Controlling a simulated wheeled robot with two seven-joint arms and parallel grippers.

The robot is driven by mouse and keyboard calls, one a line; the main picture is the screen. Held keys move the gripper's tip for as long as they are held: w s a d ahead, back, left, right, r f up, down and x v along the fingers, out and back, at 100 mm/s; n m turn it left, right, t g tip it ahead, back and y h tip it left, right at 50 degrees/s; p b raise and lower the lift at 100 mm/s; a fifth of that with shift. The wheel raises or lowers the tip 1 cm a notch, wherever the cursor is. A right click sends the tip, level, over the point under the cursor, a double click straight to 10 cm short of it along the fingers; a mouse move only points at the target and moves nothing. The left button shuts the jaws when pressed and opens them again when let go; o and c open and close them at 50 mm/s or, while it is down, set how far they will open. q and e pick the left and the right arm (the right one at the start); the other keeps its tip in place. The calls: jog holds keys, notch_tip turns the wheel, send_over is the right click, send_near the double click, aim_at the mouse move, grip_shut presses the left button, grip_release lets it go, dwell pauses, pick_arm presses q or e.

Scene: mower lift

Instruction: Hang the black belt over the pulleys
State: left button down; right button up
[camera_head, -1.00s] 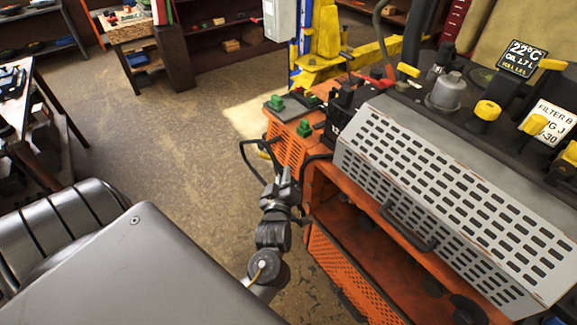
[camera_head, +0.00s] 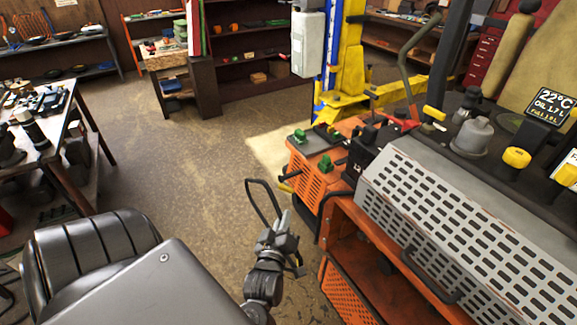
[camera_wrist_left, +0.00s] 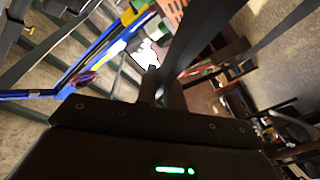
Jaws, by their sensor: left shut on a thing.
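The black belt (camera_head: 252,198) is a thin loop. It rises up and to the left from my left gripper (camera_head: 283,222), which is shut on it. They appear over the floor just left of the orange cart (camera_head: 322,190); I cannot tell whether the belt touches the cart. In the left wrist view the belt (camera_wrist_left: 207,38) runs upward from the gripper (camera_wrist_left: 150,88) as a dark, broad strap. I cannot make out the pulleys in these views. My right gripper is out of view.
A grey perforated cover (camera_head: 470,235) fills the right side. Green blocks (camera_head: 326,163) sit on the cart's top. A yellow and blue lift post (camera_head: 352,60) stands behind. A workbench (camera_head: 50,120) is at left. Open floor (camera_head: 190,190) lies between.

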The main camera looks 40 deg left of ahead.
pick_arm(q)
jog(key=shift+s+a, duration=0.2)
jog(key=shift+s, duration=0.45)
jog(key=shift+s+a, duration=0.2)
jog(key=shift+s, duration=0.45)
